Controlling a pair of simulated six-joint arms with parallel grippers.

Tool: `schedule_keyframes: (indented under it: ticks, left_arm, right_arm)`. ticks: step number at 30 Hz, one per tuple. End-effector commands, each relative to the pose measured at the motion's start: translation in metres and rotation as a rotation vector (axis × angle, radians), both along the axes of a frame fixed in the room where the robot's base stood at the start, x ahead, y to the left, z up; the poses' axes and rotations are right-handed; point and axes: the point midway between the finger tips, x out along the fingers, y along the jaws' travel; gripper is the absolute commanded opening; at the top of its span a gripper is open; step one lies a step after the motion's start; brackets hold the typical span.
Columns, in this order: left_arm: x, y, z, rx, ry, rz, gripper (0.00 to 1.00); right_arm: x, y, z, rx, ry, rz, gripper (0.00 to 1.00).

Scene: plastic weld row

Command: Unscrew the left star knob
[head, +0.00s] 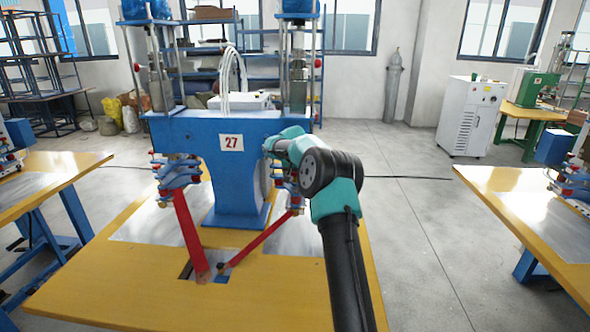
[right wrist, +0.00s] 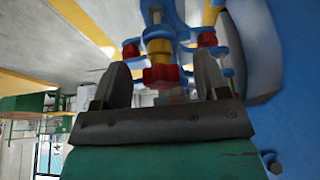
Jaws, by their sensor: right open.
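The blue machine (head: 185,135) marked 27 has a left and a right head, each with small red knobs. In the right wrist view, a red knob (right wrist: 160,76) under a yellow collar shows between the fingertips, slightly beyond them. Smaller red knobs sit to its left (right wrist: 130,51) and right (right wrist: 207,40). I cannot tell which one is the left star knob. My right gripper (right wrist: 162,82) is open and apart from the knobs. In the head view my right gripper (head: 270,146) is at the right head, partly hidden by my wrist. My left gripper is out of view.
Red pedal bars (head: 188,230) slope down to the yellow table (head: 110,290) in front of the machine. The machine's blue body (right wrist: 275,110) stands close on the right in the right wrist view. Another yellow table (head: 530,215) stands to the right, across clear floor.

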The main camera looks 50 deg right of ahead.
Motion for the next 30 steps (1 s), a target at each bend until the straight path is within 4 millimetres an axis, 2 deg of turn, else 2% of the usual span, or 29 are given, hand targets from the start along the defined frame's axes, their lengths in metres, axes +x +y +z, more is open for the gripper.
schedule_keyframes:
  ticks: [9,24,30]
  left_arm:
    - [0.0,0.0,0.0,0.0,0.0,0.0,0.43]
    - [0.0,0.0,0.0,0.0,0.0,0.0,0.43]
    - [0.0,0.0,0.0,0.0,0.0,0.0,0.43]
  right_arm:
    - [0.0005,-0.0006,-0.0014,-0.001,-0.001,0.0,0.67]
    - [0.0004,-0.0005,-0.0011,-0.001,-0.001,0.0,0.19]
    - [0.0001,-0.0011,-0.0011,0.0,-0.001,0.03,0.17]
